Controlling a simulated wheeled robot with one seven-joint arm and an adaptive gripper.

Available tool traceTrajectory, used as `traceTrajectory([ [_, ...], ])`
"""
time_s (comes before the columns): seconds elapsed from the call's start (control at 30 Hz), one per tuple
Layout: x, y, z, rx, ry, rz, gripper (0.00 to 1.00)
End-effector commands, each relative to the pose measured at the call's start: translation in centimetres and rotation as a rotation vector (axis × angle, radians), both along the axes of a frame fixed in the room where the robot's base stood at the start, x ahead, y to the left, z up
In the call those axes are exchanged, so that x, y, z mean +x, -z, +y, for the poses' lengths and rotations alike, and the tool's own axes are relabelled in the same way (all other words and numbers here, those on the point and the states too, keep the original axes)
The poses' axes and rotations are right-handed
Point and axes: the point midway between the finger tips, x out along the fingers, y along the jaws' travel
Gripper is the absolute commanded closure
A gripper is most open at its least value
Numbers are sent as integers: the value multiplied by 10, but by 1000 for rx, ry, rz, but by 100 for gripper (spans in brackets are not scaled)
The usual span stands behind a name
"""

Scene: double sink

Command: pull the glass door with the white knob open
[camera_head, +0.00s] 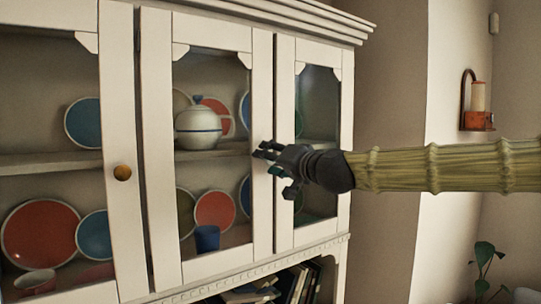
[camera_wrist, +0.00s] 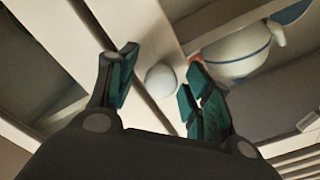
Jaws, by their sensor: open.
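The glass door (camera_head: 262,100) is the middle door of a white cabinet and looks closed, with its white frame around a glass pane. The white knob (camera_wrist: 161,77) is round and shows in the wrist view on the door's frame, between my fingers. In the head view the knob is hidden by my gripper (camera_head: 274,170), which is at the right side of that door's frame. In the wrist view my gripper (camera_wrist: 158,82) is open, one green-padded finger on each side of the knob. I cannot tell whether either finger touches it.
A left door has a brown knob (camera_head: 122,172). A narrower glass door (camera_head: 284,140) stands to the right. Behind the glass are a white teapot (camera_head: 198,128), plates and a blue cup (camera_head: 207,238). Books (camera_head: 296,284) fill an open shelf below. A wall lamp (camera_head: 478,105) hangs at right.

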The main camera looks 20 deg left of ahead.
Motion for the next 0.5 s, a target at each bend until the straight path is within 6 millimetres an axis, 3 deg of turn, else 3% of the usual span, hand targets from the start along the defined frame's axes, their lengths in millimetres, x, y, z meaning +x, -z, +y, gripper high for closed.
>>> traceTrajectory([
  [0.33, 2, 0, 2, 1, 1, 0, 50],
  [0.5, 2, 0, 2, 1, 1, 0, 79],
])
